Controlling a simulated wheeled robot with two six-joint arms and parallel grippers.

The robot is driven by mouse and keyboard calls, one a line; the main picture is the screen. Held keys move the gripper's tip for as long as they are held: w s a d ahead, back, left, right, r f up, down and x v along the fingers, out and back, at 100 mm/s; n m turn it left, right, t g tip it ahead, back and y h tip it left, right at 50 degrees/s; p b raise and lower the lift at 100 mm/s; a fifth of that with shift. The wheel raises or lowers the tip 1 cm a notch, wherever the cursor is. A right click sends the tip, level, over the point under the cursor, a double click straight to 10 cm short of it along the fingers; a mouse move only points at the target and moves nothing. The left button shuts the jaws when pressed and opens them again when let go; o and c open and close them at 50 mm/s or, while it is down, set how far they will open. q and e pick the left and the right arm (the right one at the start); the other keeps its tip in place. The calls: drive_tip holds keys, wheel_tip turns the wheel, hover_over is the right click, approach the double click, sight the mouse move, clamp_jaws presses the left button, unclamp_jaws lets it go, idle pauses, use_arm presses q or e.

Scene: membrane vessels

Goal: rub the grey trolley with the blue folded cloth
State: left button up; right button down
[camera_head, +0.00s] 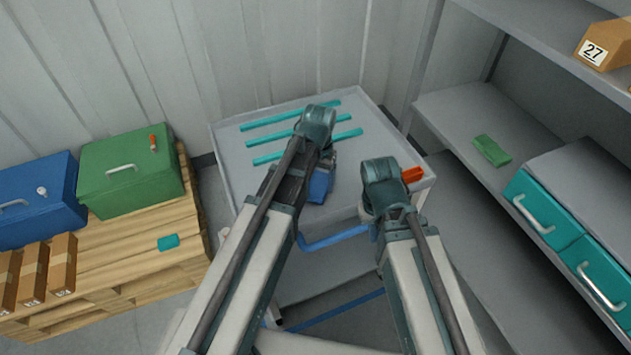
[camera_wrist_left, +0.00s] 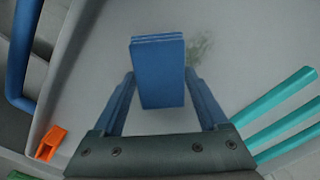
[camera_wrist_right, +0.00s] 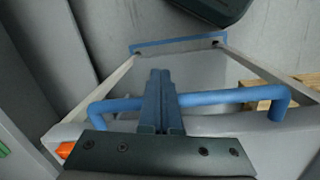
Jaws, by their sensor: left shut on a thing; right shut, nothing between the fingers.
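The grey trolley (camera_head: 232,136) stands in the middle of the head view. In the left wrist view its top (camera_wrist_left: 85,95) carries a dull greenish smudge (camera_wrist_left: 200,48), just right of the cloth. The blue folded cloth (camera_head: 319,186) is between the fingers of my left gripper (camera_wrist_left: 163,95), which is shut on it. The cloth (camera_wrist_left: 157,70) is over the trolley top; I cannot tell whether it touches. My right gripper (camera_wrist_right: 160,78) is shut and empty, by the trolley's blue handle (camera_wrist_right: 215,97). In the head view its fingers are mostly hidden.
Three teal strips (camera_head: 290,115) lie on the trolley's far part. An orange object (camera_head: 412,174) is at its right edge. A shelf rack (camera_head: 455,105) stands close on the right. A pallet stack (camera_head: 125,265) with blue and green boxes (camera_head: 130,172) stands left.

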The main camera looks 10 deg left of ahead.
use_arm(q)
drive_tip(key=shift+w+d, duration=0.5)
drive_tip(key=shift+d, duration=0.25)
drive_tip(key=shift+w+d, duration=0.5)
drive_tip(key=shift+d, duration=0.25)
drive_tip(key=shift+f, duration=0.15)
drive_tip(key=shift+s, duration=0.1)
drive_tip(key=shift+s+a, duration=0.5)
drive_tip(key=shift+a, duration=0.35)
drive_tip(key=shift+s+a, duration=0.45)
drive_tip(key=shift+a, duration=0.35)
drive_tip(key=shift+s+a, duration=0.55)
drive_tip(key=shift+a, duration=0.2)
drive_tip(key=shift+s+a, duration=0.55)
drive_tip(key=shift+a, duration=0.25)
drive_tip(key=shift+s, duration=0.1)
